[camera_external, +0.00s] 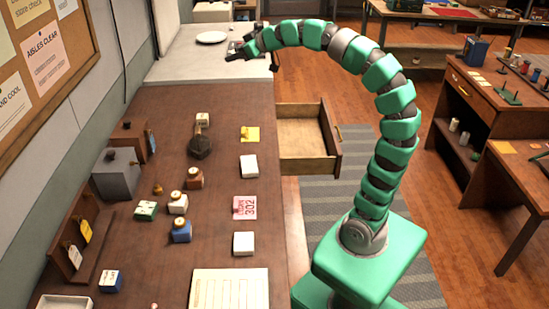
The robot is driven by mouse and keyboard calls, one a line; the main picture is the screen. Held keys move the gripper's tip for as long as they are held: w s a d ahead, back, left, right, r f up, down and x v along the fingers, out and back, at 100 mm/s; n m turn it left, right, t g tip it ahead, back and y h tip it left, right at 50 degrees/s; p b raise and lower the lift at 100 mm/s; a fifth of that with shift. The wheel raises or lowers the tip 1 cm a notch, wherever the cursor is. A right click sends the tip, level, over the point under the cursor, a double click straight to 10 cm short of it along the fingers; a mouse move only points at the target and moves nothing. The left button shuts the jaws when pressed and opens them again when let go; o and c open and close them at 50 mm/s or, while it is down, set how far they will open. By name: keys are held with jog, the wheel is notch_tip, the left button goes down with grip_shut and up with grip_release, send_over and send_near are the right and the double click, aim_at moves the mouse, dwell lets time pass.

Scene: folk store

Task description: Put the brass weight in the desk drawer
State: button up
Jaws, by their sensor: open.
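The desk drawer (304,132) is pulled out from the right side of the long brown desk (230,165), and its inside looks empty. A small brass-coloured knob-shaped piece (158,189), which looks like the brass weight, stands on the left part of the desk among small bottles. A small yellowish thing also lies on a yellow note (250,133), too small to make out. My gripper (232,54) is open at the far end of the desk, over or near the pale counter. It is well away from the brass piece, and I see nothing held in it.
Small jars (181,230), a dark round object (200,146), white blocks (249,166) and a red-and-white card (244,207) are spread over the desk. A grey box (117,172) stands by the wall. A white plate (211,37) lies on the pale counter (190,62).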

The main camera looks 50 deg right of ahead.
jog(key=s+d+r+m+t+h, duration=0.3)
jog(key=s+d+r, duration=0.4)
jog(key=r, duration=0.2)
jog(key=shift+m, duration=0.4)
jog(key=shift+o, duration=0.4)
jog(key=shift+s+a, duration=0.1)
